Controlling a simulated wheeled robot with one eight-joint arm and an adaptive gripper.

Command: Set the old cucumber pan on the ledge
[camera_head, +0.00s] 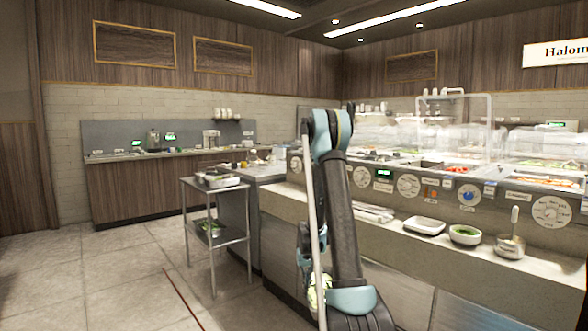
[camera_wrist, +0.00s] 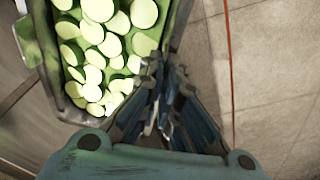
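The cucumber pan (camera_wrist: 178,22) is a dark-rimmed metal pan full of pale green slices, at the upper left of the wrist view. My gripper (camera_wrist: 160,72) has its fingers close together at the pan's right rim and appears shut on it. In the head view, a bit of green cucumber (camera_head: 319,287) shows low beside my arm, in front of the counter and below the ledge; my arm hides most of the pan. The ledge (camera_head: 440,248) runs along the counter front.
On the ledge are a white tray (camera_head: 424,226), a white bowl of greens (camera_head: 465,235) and a pot with a ladle (camera_head: 510,246). A steel cart (camera_head: 214,238) stands left, with pans above and greens below. The floor at left is clear.

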